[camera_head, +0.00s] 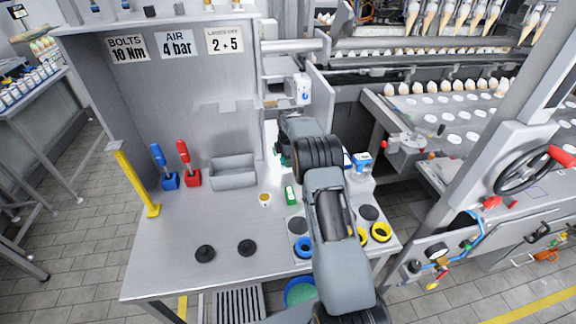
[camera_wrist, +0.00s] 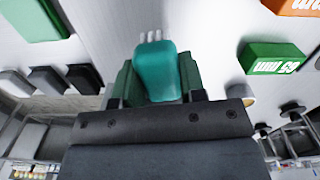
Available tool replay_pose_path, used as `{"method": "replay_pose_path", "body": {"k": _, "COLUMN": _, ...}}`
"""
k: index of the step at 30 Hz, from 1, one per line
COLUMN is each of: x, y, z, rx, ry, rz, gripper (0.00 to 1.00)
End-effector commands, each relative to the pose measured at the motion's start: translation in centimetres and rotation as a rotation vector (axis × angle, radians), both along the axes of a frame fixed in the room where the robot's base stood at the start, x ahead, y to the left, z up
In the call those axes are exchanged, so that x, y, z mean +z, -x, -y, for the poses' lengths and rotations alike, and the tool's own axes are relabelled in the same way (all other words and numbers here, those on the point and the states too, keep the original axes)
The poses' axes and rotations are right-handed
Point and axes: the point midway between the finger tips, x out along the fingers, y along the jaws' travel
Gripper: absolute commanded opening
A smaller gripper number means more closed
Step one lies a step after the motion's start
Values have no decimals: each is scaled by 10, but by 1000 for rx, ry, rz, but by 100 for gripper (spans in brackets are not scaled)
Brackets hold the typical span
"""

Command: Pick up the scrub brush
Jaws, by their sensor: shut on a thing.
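The scrub brush (camera_wrist: 155,72) shows in the wrist view as a rounded teal body with short white bristles at its far end. My gripper (camera_wrist: 158,88) has its green fingers closed on both sides of the teal body. The lower part of the brush is hidden behind the gripper's dark front plate. In the head view my own arm hides most of the gripper and the brush. I cannot tell whether the brush touches the worktop.
A green block (camera_wrist: 272,58) with white lettering lies right of the brush in the wrist view. The grey worktop (camera_head: 190,255) also carries a grey bin (camera_head: 233,174), a small cup (camera_head: 265,199), black discs (camera_head: 247,247) and red and blue-handled tools.

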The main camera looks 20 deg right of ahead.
Motion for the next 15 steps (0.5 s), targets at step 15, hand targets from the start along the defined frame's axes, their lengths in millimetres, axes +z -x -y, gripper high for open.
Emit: {"method": "replay_pose_path", "body": {"k": 15, "x": 70, "y": 56, "z": -32, "rx": 1, "ry": 0, "rz": 2, "gripper": 14}}
